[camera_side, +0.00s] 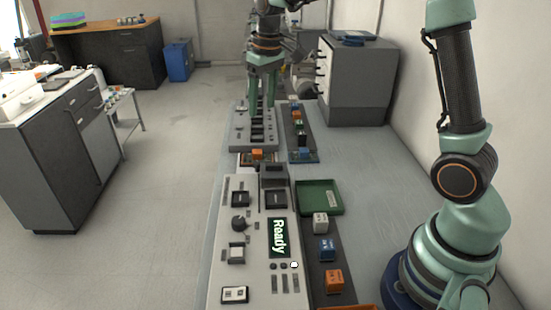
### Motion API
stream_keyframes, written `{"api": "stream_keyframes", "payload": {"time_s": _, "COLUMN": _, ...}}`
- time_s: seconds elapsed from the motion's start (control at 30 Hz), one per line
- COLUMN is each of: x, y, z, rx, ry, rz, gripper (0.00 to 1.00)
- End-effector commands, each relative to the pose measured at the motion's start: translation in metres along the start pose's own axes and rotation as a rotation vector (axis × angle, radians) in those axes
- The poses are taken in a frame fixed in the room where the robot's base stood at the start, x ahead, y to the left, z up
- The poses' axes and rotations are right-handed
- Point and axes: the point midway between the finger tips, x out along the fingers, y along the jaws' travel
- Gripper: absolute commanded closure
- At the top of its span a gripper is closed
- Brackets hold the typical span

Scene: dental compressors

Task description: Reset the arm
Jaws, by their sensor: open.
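My gripper (261,105) hangs at the top centre, pointing down. Its two teal fingers are apart, with nothing visible held between them. It appears over the far grey panel (240,136) with dark slots; its height above the panel is hard to tell. My arm stands at the right and its upper link leaves the top of the picture. The near control panel (217,262) has a dark display (278,238) reading "Ready", a round black knob (239,223) and several small switches.
Right of the panel lie a green tray (333,208), a whitish cube (320,223), a blue cube (327,248) and an orange cube (334,280). Another orange cube (257,154) sits beyond the panel. A grey cabinet (358,85) stands behind. The bench between cubes and my base is clear.

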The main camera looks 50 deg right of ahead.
Motion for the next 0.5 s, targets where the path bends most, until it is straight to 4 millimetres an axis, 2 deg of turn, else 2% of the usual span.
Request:
{"api": "stream_keyframes", "payload": {"time_s": 0.03, "x": -0.013, "y": -0.004, "z": 0.011, "rx": 0.000, "ry": 0.026, "rz": 0.001, "gripper": 0.39}}
{"api": "stream_keyframes", "payload": {"time_s": 0.2, "x": -0.041, "y": -0.014, "z": 0.045, "rx": 0.002, "ry": 0.101, "rz": 0.004, "gripper": 0.39}}
{"api": "stream_keyframes", "payload": {"time_s": 0.33, "x": -0.055, "y": -0.021, "z": 0.074, "rx": 0.005, "ry": 0.157, "rz": 0.004, "gripper": 0.39}}
{"api": "stream_keyframes", "payload": {"time_s": 0.5, "x": -0.063, "y": -0.029, "z": 0.114, "rx": 0.007, "ry": 0.231, "rz": 0.002, "gripper": 0.39}}
